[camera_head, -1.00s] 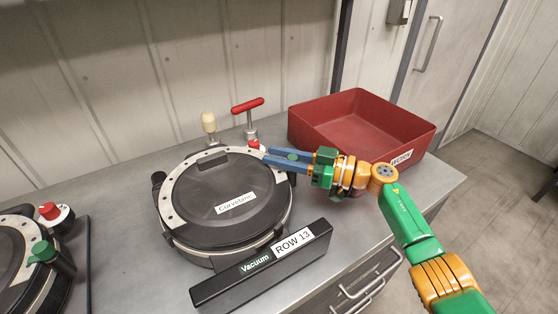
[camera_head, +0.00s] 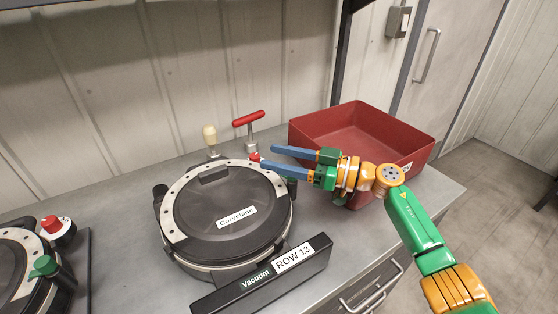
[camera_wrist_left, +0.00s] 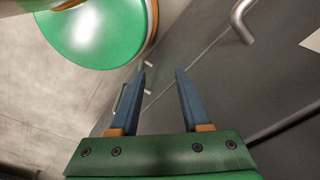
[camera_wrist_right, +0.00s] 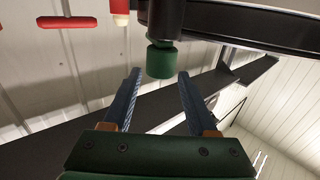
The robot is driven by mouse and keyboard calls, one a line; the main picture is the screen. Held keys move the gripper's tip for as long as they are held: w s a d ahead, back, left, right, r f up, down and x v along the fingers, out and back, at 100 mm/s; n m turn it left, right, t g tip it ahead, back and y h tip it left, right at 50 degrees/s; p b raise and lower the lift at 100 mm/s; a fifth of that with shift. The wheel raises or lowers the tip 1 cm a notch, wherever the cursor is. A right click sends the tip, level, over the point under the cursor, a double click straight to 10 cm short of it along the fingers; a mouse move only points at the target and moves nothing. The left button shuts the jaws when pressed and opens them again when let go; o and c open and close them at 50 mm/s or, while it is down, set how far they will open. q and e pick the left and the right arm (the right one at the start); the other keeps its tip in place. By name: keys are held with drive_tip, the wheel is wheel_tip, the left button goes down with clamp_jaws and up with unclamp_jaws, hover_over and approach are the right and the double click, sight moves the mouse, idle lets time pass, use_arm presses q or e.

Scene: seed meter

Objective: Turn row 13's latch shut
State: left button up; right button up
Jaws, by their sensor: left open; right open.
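The row 13 seed meter (camera_head: 228,215) is a round unit with a dark lid, a pale rim and a "ROW 13" plate (camera_head: 294,258) in front. A dark latch with a green knob shows at its right rim, partly hidden by my gripper in the head view; the green knob (camera_wrist_right: 161,62) is clear in the right wrist view. My right gripper (camera_head: 268,156) is open and empty, level with the rim's right side. In the right wrist view the knob lies just beyond and between its fingertips. My left gripper (camera_wrist_left: 160,70) is open and empty, away from the meter, by grey cabinet fronts.
A red bin (camera_head: 360,130) stands behind my right gripper. A red T-handle (camera_head: 249,120), a cream-handled tool (camera_head: 210,136) and a small red knob (camera_head: 255,157) are behind the meter. A second meter (camera_head: 20,270) is at the left.

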drive_tip(key=s+r+p, duration=0.3)
drive_tip(key=s+r, duration=0.6)
drive_tip(key=s, duration=0.4)
drive_tip(key=shift+s+d+r, duration=0.2)
drive_tip(key=shift+s+d, duration=0.1)
drive_tip(key=shift+s, duration=0.1)
